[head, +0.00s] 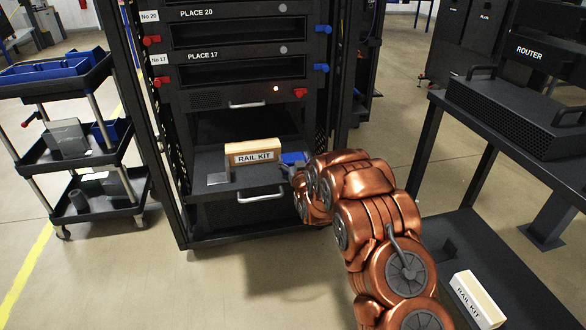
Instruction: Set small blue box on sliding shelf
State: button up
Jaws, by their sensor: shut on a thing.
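The small blue box (293,157) is at the right side of the sliding shelf, just right of the tan rail kit box. My gripper (289,168) is shut on the blue box. My copper-coloured arm hides part of the gripper and the right edge of the shelf. I cannot tell whether the box touches the shelf surface. The sliding shelf (207,168) is pulled out of the rack, with a silver handle on its front.
The black rack (161,150) rises around the shelf, its side posts close to my arm. A cart (136,192) with blue trays stands at the left. At the right, a table holds a router (522,112); another rail kit box (478,300) lies lower. Floor in front is clear.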

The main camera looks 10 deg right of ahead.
jog(key=o, duration=1.2)
jog(key=shift+s, duration=0.1)
jog(key=s, duration=1.1)
jog(key=shift+s+d, duration=0.3)
jog(key=shift+s, duration=0.1)
